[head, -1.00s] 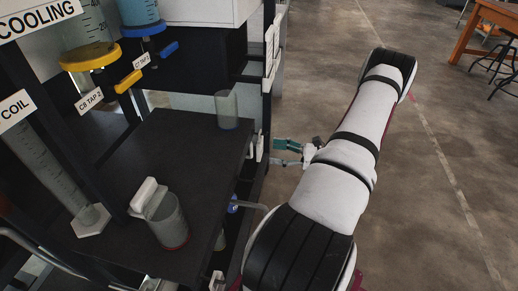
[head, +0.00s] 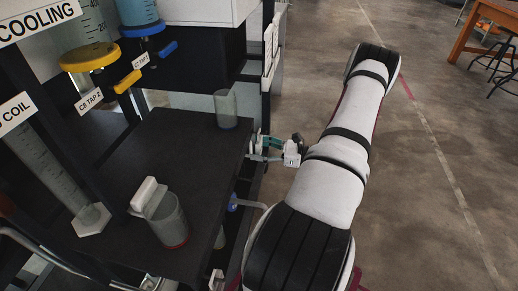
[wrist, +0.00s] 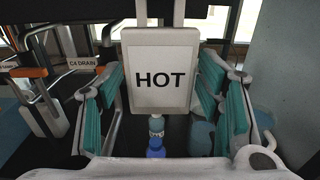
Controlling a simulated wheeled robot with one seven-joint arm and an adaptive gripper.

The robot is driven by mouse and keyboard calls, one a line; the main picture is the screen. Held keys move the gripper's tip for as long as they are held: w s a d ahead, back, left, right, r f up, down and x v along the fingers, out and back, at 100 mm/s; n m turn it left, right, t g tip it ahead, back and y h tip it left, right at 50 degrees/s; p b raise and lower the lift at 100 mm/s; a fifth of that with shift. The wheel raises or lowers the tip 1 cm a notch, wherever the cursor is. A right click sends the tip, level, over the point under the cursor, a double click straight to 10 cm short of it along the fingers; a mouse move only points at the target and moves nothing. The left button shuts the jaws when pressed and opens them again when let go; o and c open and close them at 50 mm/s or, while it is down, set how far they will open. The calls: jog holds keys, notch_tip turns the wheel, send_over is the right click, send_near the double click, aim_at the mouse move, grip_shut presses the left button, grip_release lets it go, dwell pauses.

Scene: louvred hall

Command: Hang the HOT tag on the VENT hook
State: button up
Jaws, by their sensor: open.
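The HOT tag (wrist: 160,96) is a white plate with black letters, hanging upright in the middle of the wrist view from a pale strip at its top. My gripper (wrist: 163,98) is open, with one teal-padded finger on each side of the tag and a visible gap beside the right edge. In the head view my gripper (head: 262,146) is at the right edge of the dark shelf; the tag is hard to make out there. I cannot identify the VENT hook in either view.
A dark shelf (head: 165,165) carries a clear beaker (head: 227,112) and a handled jug (head: 168,222). A COOLING sign (head: 35,18) and yellow C8 TAP 2 valve (head: 92,57) are at upper left. In the wrist view a C4 DRAIN label (wrist: 86,62) is left.

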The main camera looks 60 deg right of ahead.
grip_shut()
jog(key=shift+r+p, duration=0.55)
jog(key=shift+r, duration=0.25)
jog(key=shift+s, duration=0.1)
dwell(0.4)
jog(key=b+v, duration=0.1)
jog(key=v, duration=0.8)
dwell(0.4)
jog(key=shift+s+d, duration=0.1)
